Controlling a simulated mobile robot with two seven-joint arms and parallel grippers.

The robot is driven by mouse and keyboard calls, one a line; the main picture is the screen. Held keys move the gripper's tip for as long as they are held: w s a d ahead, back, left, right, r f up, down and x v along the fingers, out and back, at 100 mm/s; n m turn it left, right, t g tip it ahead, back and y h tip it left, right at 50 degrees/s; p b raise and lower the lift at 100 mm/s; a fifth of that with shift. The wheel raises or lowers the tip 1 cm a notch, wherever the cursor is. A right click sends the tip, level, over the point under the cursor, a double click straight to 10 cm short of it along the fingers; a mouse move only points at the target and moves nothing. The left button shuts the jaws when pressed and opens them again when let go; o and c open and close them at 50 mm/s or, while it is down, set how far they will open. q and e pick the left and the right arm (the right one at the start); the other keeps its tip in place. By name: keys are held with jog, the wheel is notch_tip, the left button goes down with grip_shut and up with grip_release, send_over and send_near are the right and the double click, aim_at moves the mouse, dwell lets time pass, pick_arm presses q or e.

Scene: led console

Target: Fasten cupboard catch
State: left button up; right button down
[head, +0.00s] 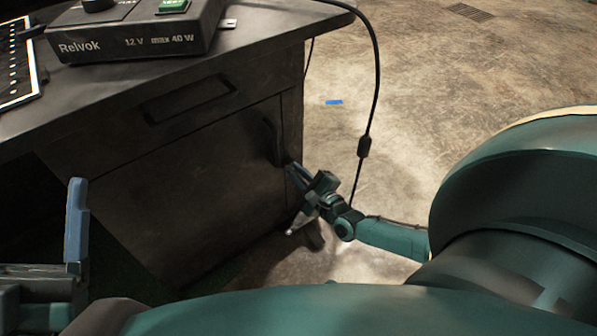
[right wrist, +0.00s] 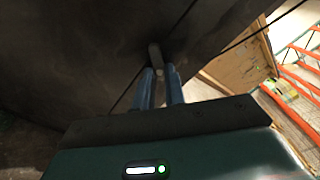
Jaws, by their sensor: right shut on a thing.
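The cupboard (head: 190,190) is dark, under a bench, and its door looks flush with the front. A dark upright handle (head: 271,140) is near the door's right edge. My right gripper (head: 290,168) is at that edge, just below the handle. In the right wrist view, the blue fingers (right wrist: 160,72) are shut on a small grey catch (right wrist: 155,53) at the door seam; the fingers partly hide it. The catch cannot be made out in the head view. My left gripper (head: 76,220) shows at lower left with one blue finger; its opening cannot be judged.
A Relvok power unit (head: 135,38) stands on the bench top (head: 265,35), with a panel (head: 18,65) to its left. A black cable (head: 374,95) hangs beside the bench's right side, near my right arm. The concrete floor (head: 450,75) is open to the right.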

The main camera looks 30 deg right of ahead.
pick_arm(q)
jog(key=shift+d+f+n+y+p, duration=0.1)
jog(key=shift+f+n+y+p, duration=0.8)
jog(key=shift+f+n+y, duration=0.45)
pick_arm(e)
jog(key=shift+n, duration=3.8)
pick_arm(q)
jog(key=shift+r, duration=0.1)
pick_arm(e)
jog(key=shift+n, duration=0.3)
jog(key=c, duration=1.5)
grip_release()
jog(key=shift+o, duration=0.2)
pick_arm(q)
jog(key=shift+s+d+f+n+g+y+p, duration=0.1)
jog(key=shift+s+f+n+g+y+p, duration=0.2)
jog(key=shift+f+n+g+y+p, duration=0.45)
jog(key=shift+s+d+f+n+g+y+p, duration=0.1)
jog(key=shift+s+f+n+g+y+p, duration=0.2)
jog(key=shift+f+n+y+p, duration=0.65)
pick_arm(e)
jog(key=s+d, duration=0.1)
jog(key=s, duration=1.2)
jog(key=shift+p, duration=0.3)
pick_arm(q)
jog(key=shift+w+f+m+h, duration=0.1)
jog(key=shift+f+m+h, duration=0.15)
jog(key=shift+m, duration=0.1)
pick_arm(e)
jog(key=shift+r, duration=0.1)
